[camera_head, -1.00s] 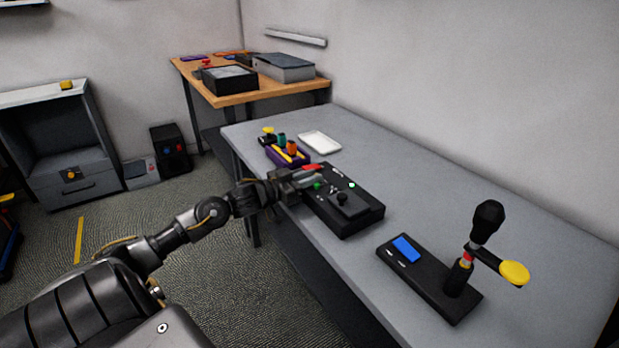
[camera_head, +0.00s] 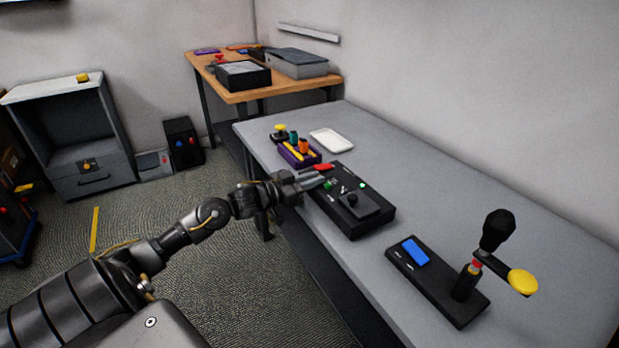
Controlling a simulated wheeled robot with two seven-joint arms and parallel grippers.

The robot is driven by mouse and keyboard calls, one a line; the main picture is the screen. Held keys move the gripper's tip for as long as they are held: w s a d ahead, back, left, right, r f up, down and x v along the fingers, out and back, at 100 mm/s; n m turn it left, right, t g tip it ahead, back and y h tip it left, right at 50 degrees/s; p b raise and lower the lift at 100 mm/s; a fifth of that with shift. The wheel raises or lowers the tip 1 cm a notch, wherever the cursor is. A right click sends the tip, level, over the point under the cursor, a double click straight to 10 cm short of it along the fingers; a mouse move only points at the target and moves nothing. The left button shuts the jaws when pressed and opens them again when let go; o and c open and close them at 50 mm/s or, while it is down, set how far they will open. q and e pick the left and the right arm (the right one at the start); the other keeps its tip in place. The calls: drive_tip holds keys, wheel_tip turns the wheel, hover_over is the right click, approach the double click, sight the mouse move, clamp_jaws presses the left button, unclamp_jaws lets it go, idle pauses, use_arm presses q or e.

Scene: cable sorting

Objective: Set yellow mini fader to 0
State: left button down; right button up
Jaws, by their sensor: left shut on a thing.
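My left gripper (camera_head: 317,181) reaches over the left edge of a black control box (camera_head: 352,222) on the grey table. Its fingers are closed on a small part of that box, which they mostly hide. A green spot (camera_head: 329,184) and a red piece (camera_head: 322,167) show close to the fingertips. The box also carries a black knob (camera_head: 352,200) and a lit green lamp (camera_head: 362,185). I cannot make out a yellow mini fader on it. A purple box (camera_head: 299,158) with a yellow strip and green and orange knobs stands just behind. My right gripper is out of view.
A white tray (camera_head: 332,140) lies behind the control box. A wall bounds the table on the right. The table's right middle is clear.

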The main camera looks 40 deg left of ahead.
use_arm(q)
drive_tip(key=c, duration=1.8)
unclamp_jaws()
drive_tip(key=shift+d+f, duration=0.1)
drive_tip(key=shift+f, duration=0.05)
drive_tip(key=shift+c, duration=0.2)
drive_tip(key=shift+o, duration=0.8)
drive_tip(key=shift+s, duration=0.25)
